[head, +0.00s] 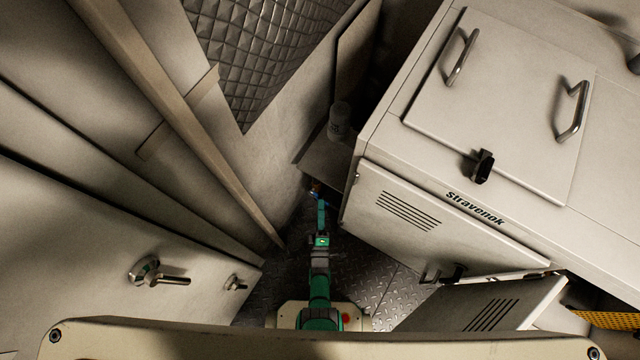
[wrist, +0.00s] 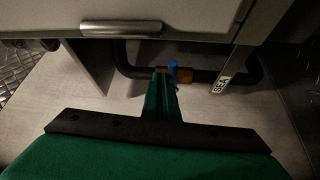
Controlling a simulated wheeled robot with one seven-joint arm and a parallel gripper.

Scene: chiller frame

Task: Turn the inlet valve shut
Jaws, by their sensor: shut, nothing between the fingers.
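The inlet valve shows in the wrist view as a brass body (wrist: 203,76) on a dark pipe, with a small blue handle (wrist: 173,70). My gripper (wrist: 161,76) has its green fingers shut and empty. Its tips are right beside the blue handle, on its left; I cannot tell if they touch it. The fingers hide part of the valve. In the head view my gripper (head: 317,194) reaches into the gap left of the white cabinet, and the valve there is too small to make out clearly.
The white Stravenok cabinet (head: 395,215) stands right of my arm, with an open vented door (head: 490,312) low in front. A wall panel with handles (head: 110,260) is at left. In the wrist view, a cabinet edge with a bar handle (wrist: 120,27) hangs above, and a labelled bracket (wrist: 225,82) stands right.

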